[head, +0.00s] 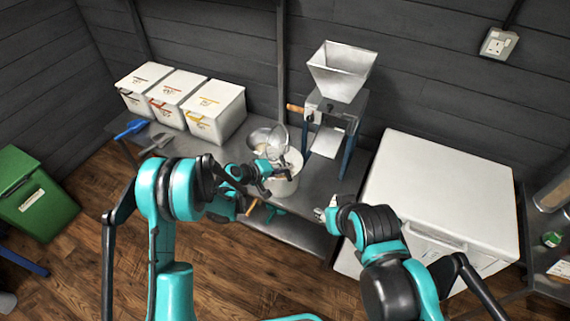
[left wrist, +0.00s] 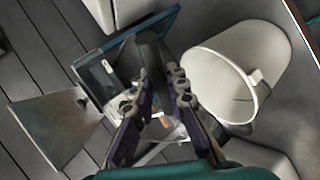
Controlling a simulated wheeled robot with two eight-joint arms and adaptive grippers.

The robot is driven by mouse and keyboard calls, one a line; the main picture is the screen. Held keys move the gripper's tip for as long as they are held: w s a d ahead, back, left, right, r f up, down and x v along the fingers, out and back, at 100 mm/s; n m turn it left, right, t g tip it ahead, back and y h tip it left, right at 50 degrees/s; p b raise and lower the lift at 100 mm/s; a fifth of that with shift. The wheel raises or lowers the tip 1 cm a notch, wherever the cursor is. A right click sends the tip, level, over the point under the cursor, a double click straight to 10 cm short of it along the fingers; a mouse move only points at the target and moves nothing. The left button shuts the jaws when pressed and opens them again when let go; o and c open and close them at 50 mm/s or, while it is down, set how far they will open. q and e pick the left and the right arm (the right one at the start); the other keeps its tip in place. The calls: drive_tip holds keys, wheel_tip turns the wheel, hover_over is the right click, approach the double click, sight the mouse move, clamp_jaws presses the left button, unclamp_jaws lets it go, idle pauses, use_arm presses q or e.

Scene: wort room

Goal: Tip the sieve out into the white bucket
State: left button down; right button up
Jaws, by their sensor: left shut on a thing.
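The sieve's mesh and any contents cannot be made out there. My right gripper (head: 328,212) is right of the bucket, apart from it; its jaws are too small to read.
Several white lidded boxes (head: 215,110) and a blue scoop (head: 130,129) are at the left. A white chest (head: 440,190) is at the right.

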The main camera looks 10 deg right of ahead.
use_arm(q)
drive_tip(key=y+p, duration=0.1)
drive_tip(key=r+y+p, duration=0.1)
drive_tip(key=y, duration=0.1)
drive_tip(key=shift+d+r+m+g+p, duration=0.1)
drive_tip(key=shift+d+m+g+p, duration=0.05)
drive_tip(key=shift+m+g+p, duration=0.2)
drive_tip(key=shift+m+g+y+p, duration=0.3)
drive_tip(key=shift+y+p, duration=0.2)
drive_tip(key=shift+y, duration=0.7)
drive_tip(key=y, duration=0.2)
drive_tip(key=shift+d+r+m+y, duration=0.1)
drive_tip(key=shift+m+y, duration=0.15)
drive_tip(key=shift+y, duration=0.05)
drive_tip(key=shift+g+y, duration=0.25)
drive_tip(key=shift+y, duration=0.85)
drive_tip(key=shift+a+r, duration=0.1)
drive_tip(key=shift+a, duration=0.15)
